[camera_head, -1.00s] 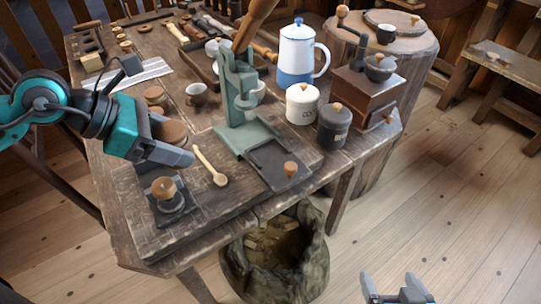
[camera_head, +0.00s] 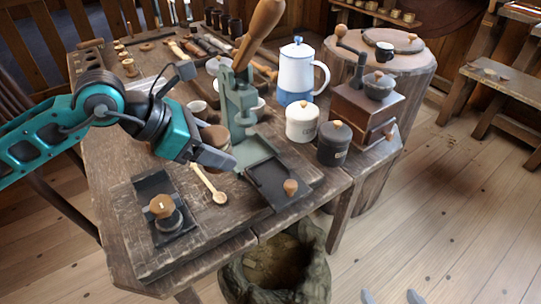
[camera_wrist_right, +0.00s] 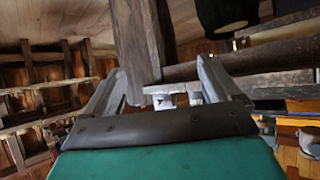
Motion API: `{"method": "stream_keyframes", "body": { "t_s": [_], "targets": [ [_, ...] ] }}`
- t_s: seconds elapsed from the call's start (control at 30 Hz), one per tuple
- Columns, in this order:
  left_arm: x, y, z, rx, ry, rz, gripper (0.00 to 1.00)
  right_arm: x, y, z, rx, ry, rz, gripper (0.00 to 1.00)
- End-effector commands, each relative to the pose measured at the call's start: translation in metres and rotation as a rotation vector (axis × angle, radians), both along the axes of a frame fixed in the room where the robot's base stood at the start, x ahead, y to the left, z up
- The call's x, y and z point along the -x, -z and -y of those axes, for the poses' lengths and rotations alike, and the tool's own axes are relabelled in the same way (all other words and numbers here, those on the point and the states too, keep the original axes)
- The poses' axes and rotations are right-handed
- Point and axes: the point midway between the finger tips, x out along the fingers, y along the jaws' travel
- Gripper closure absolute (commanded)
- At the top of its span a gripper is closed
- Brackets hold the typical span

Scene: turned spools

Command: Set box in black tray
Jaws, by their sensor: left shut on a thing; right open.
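My left gripper (camera_head: 218,160) is above the table beside the green press and shut on a round box with a brown lid (camera_head: 213,134). The gripper and wrist hide much of the box. A shallow black tray (camera_head: 268,178) lies in front of the press, with a wooden knob (camera_head: 290,187) at its near right corner. The held box is to the left of this tray, apart from it. Another dark flat piece (camera_head: 151,186) at the left bears a wooden-topped metal item (camera_head: 163,210). My right gripper (camera_head: 391,298) is open and empty, low over the floor; its fingers show in the right wrist view (camera_wrist_right: 160,78).
The green press (camera_head: 240,105) with its raised wooden handle stands close to the left gripper. A wooden spoon (camera_head: 209,185) lies below that gripper. A white canister (camera_head: 302,122), dark canister (camera_head: 334,145) and grinder (camera_head: 364,110) stand to the right. A sack (camera_head: 275,272) is under the table edge.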

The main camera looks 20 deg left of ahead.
Motion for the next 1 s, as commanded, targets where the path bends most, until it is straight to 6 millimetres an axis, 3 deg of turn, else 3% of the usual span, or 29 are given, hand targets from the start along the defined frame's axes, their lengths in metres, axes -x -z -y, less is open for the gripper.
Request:
{"method": "stream_keyframes", "body": {
  "t_s": [0.53,0.63,1.0],
  "targets": [
    [-0.071,-0.003,0.084,0.002,0.003,0.002,0.66,0.008,-0.001,0.010,0.017,0.015,-0.015,0.10],
    [-0.068,0.023,0.080,-0.001,0.001,-0.006,0.66,0.008,0.005,0.010,0.017,0.016,-0.020,0.10],
    [-0.068,0.058,0.079,0.000,-0.001,-0.005,0.66,0.005,0.004,0.005,0.010,0.009,-0.015,0.10]
  ]
}}
